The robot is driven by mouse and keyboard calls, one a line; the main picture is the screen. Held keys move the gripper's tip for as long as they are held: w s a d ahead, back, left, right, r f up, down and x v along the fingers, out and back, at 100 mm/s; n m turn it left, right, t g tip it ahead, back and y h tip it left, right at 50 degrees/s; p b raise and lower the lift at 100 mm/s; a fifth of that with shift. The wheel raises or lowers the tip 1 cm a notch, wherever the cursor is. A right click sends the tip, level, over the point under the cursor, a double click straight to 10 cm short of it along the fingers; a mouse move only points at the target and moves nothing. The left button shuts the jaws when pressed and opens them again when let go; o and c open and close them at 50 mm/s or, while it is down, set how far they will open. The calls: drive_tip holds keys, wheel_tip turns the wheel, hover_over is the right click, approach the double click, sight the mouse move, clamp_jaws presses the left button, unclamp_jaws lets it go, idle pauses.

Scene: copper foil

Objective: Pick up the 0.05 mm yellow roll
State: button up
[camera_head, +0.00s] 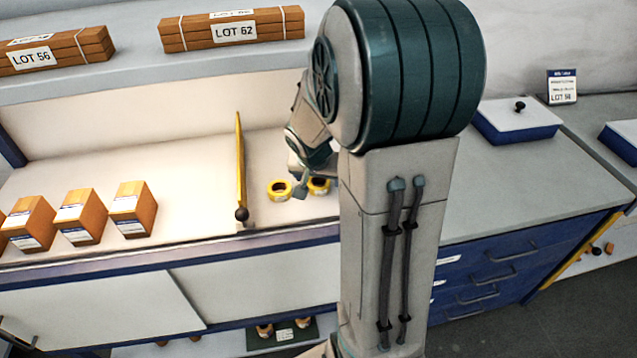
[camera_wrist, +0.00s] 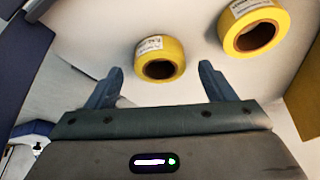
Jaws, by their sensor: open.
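Two yellow rolls with white labels lie on the white shelf. In the head view, the left roll (camera_head: 279,190) is in the open and the right roll (camera_head: 318,186) is partly hidden by my gripper (camera_head: 301,188). In the wrist view, one roll (camera_wrist: 160,58) lies ahead of my gripper (camera_wrist: 161,72), in line with the gap between its fingers. The other roll (camera_wrist: 255,27) is farther to the right, outside the fingers. My gripper is open and empty. The label print is too small to tell which roll is 0.05 mm.
A yellow divider (camera_head: 240,170) with a dark knob stands left of the rolls. Several wooden blocks (camera_head: 133,209) stand farther left. Bundled LOT 62 bars (camera_head: 232,28) lie on the upper shelf. A blue box with a white lid (camera_head: 516,120) sits on the right counter.

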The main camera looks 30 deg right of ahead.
drive_tip(key=shift+x, duration=0.75)
drive_tip(key=shift+c, duration=0.4)
drive_tip(key=c, duration=1)
drive_tip(key=shift+r, duration=0.1)
